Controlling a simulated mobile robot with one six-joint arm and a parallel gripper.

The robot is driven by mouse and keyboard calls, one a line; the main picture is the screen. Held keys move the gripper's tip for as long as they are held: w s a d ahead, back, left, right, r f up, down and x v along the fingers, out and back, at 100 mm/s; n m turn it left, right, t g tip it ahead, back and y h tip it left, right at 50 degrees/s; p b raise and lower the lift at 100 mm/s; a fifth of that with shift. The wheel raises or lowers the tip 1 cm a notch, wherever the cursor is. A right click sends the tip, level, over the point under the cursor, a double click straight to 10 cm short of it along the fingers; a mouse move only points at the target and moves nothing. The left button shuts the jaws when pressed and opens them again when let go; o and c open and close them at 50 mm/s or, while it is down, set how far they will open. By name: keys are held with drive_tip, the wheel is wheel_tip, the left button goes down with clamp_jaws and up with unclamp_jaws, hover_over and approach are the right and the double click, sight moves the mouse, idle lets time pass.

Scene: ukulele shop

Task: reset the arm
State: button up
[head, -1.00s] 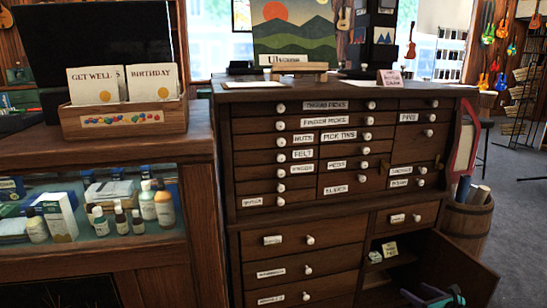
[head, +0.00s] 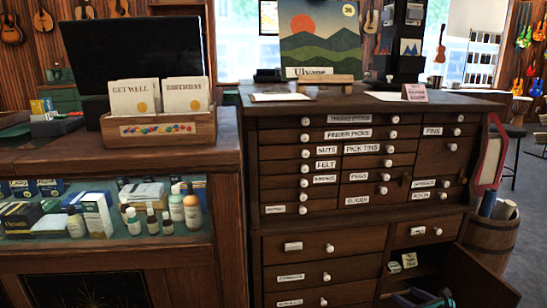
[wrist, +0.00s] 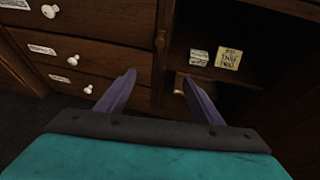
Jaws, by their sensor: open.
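My gripper (wrist: 158,95) is open and empty in the wrist view, its two purple fingers spread apart. It is in front of the lower part of the wooden drawer cabinet (head: 255,235), near an open compartment (head: 425,268). In the head view only a teal and dark part of my gripper (head: 425,299) shows at the bottom edge; its fingertips are hard to make out there. Inside the compartment lie a small pale pack (wrist: 199,57) and a cream note card with writing (wrist: 229,59).
The compartment's door (head: 480,275) stands open to the right. White-knobbed drawers (wrist: 70,60) are left of my gripper. A glass display case (head: 100,255) with a card box (head: 160,130) stands left. A barrel (head: 490,240) stands right, with open floor beyond.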

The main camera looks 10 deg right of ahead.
drive_tip(key=w+a+n+g+y+p, duration=0.1)
drive_tip(key=w+a+n+y+p, duration=0.3)
drive_tip(key=a, duration=0.7)
drive_tip(key=w+a+m+g+p, duration=0.1)
drive_tip(key=w+a+g+p, duration=0.3)
drive_tip(key=a, duration=0.7)
drive_tip(key=s+a+n+g+y+p, duration=0.1)
drive_tip(key=s+a+n+p, duration=0.15)
drive_tip(key=a, duration=0.45)
drive_tip(key=s+a+f+n+g+y+p, duration=0.1)
drive_tip(key=s+a+n+p, duration=0.2)
drive_tip(key=a, duration=0.4)
drive_tip(key=s+a+n+g+p, duration=0.1)
drive_tip(key=s+a+n+p, duration=0.1)
drive_tip(key=a+p, duration=0.45)
drive_tip(key=s+a+n+g+h+p, duration=0.1)
drive_tip(key=s+a+n+g+p, duration=0.4)
drive_tip(key=s, duration=0.4)
drive_tip(key=s+a+n+g+h+p, duration=0.1)
drive_tip(key=s+a+n+g+p, duration=0.1)
drive_tip(key=s+a+n, duration=0.55)
drive_tip(key=s+d+n+g+h+p, duration=0.1)
drive_tip(key=s+d+n+g+h, duration=0.1)
drive_tip(key=s+d+n, duration=0.2)
drive_tip(key=s+d+n+g+h, duration=0.1)
drive_tip(key=s+d+n+h, duration=0.2)
drive_tip(key=s+n, duration=0.5)
drive_tip(key=shift+s+d+n+g+p, duration=0.3)
drive_tip(key=shift+s+d+g+p, duration=0.1)
drive_tip(key=shift+s+d, duration=0.4)
